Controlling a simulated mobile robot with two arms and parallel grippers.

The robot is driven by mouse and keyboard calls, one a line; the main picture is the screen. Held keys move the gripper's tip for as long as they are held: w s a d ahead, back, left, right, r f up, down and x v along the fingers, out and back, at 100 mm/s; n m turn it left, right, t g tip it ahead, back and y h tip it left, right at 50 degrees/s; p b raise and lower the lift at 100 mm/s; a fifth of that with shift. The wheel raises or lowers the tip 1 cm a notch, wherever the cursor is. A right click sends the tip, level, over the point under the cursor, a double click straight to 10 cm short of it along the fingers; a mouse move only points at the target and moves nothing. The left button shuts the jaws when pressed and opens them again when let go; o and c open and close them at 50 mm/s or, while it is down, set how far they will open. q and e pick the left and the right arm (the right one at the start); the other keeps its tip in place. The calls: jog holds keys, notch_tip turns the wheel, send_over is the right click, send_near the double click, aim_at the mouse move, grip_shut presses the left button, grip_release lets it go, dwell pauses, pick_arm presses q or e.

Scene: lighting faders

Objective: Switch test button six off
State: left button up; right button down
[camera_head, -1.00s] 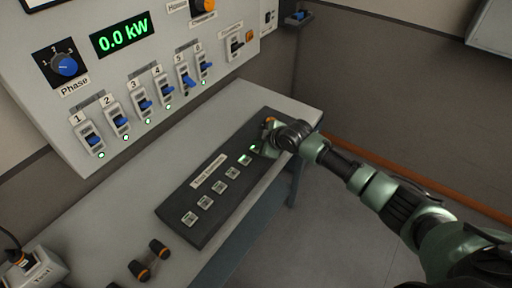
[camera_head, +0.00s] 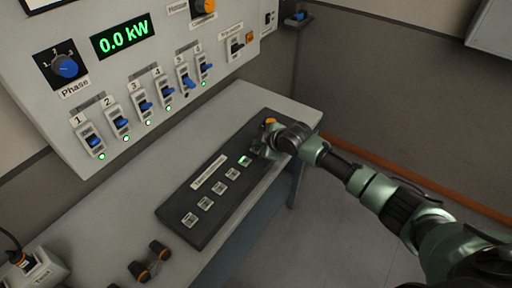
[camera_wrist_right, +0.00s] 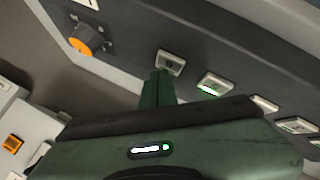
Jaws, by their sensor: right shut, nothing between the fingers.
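The dark button panel (camera_head: 185,232) lies on the grey desk with a row of square buttons. The far-end button of the row, which I take as test button six, is at my right gripper (camera_head: 264,152) and partly hidden by it in the head view. In the right wrist view this button (camera_wrist_right: 170,62) looks grey and unlit. The neighbouring button (camera_wrist_right: 213,85) glows green; it also shows in the head view (camera_head: 245,161). My right gripper's closed fingertips (camera_wrist_right: 158,75) are at the near edge of the unlit button; I cannot tell if they touch it. My left gripper is out of view.
An orange knob (camera_wrist_right: 86,38) sits beyond the row's end, close to my right gripper. The upright console (camera_head: 140,75) behind holds numbered blue faders with green lamps and a 0.0 kW display (camera_head: 122,41).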

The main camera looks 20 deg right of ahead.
aim_at(258, 151)
jog(key=shift+r, duration=0.3)
notch_tip(258, 151, up, 6)
jog(key=p, duration=0.5)
jog(key=shift+f+p, duration=0.1)
jog(key=shift+p, duration=0.3)
